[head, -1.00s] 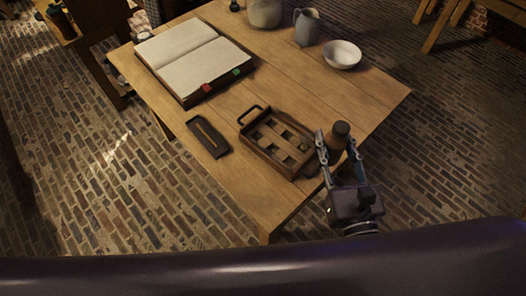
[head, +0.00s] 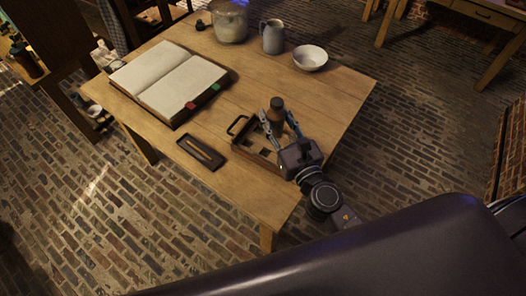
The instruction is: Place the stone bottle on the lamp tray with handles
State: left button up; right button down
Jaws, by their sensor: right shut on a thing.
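My right gripper (head: 280,122) is shut on a brown stone bottle (head: 276,112) with a darker top. It holds the bottle upright over the right part of the wooden lamp tray with handles (head: 246,153). The tray lies near the table's front right edge, with one dark handle (head: 237,125) showing at its left end. The gripper and arm hide the tray's right side, and I cannot tell whether the bottle's base touches the tray. My left gripper is out of view.
A small dark tray (head: 200,153) with a thin stick lies left of the lamp tray. An open book (head: 168,82) lies at the table's left. A large jar (head: 231,22), a jug (head: 272,37) and a white bowl (head: 310,58) stand at the back. Bare wood (head: 325,95) lies right of centre.

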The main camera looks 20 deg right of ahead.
jog(key=w+d, duration=0.1)
jog(key=w, duration=0.3)
jog(key=b, duration=1.1)
send_over(272, 156)
notch_tip(272, 156, down, 14)
jog(key=shift+w+f+b, duration=0.1)
jog(key=shift+f+b, duration=1.6)
jog(key=shift+f, duration=1.2)
jog(key=shift+f, duration=0.15)
jog(key=c, duration=1.4)
grip_release()
